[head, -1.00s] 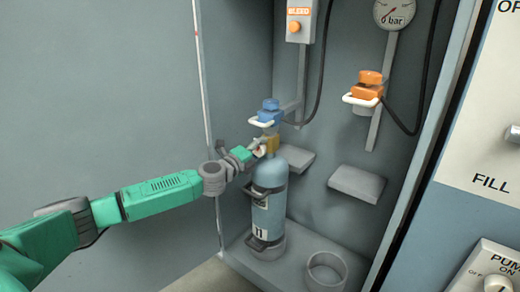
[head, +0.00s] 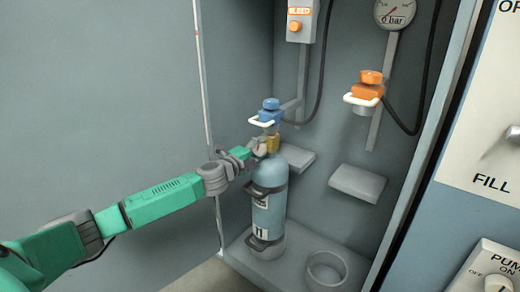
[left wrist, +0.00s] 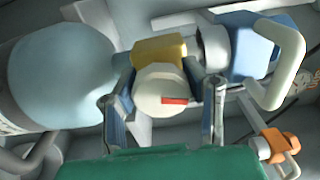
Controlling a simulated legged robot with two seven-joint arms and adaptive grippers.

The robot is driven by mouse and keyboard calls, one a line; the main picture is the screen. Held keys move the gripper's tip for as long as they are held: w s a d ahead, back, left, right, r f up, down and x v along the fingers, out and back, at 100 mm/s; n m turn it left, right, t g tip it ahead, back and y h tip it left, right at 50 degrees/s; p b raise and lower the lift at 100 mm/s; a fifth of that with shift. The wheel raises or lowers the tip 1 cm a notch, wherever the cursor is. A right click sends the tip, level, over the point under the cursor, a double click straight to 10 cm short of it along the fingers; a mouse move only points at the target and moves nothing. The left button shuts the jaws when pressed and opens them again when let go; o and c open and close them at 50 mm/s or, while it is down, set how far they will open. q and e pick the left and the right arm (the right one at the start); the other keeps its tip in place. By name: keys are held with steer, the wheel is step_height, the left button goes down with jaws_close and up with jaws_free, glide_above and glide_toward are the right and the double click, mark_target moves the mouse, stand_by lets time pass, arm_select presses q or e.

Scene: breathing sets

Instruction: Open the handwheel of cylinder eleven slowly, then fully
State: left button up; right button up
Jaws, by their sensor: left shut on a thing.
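Cylinder eleven (head: 267,205), light blue and marked 11, stands upright in the left place of the cabinet. Its yellow valve (head: 272,143) sits under a blue connector (head: 269,112) with a white loop handle. In the left wrist view the pale round handwheel (left wrist: 161,90) with a red mark is in front of the yellow valve body (left wrist: 160,52). My left gripper (left wrist: 165,98) has a finger on each side of the handwheel and is shut on it. In the head view my left gripper (head: 254,152) is at the valve and partly covers the handwheel. My right gripper is not in view.
An orange connector (head: 366,92) hangs at right below a gauge (head: 394,12) marked bar. An empty ring holder (head: 326,268) is on the cabinet floor. A bleed box (head: 297,20) is above. Panels marked FILL (head: 490,183) and PUMP stand at right.

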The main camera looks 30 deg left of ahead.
arm_select(q)
steer(key=o, duration=1.2)
steer(key=shift+s+d+f, duration=0.1)
steer(key=shift+d+f, duration=0.15)
steer(key=shift+f, duration=0.2)
steer(key=shift+c, duration=0.2)
steer(key=shift+o, duration=0.2)
steer(key=shift+a+r, duration=0.1)
steer(key=shift+r, duration=0.05)
steer(key=shift+r, duration=0.1)
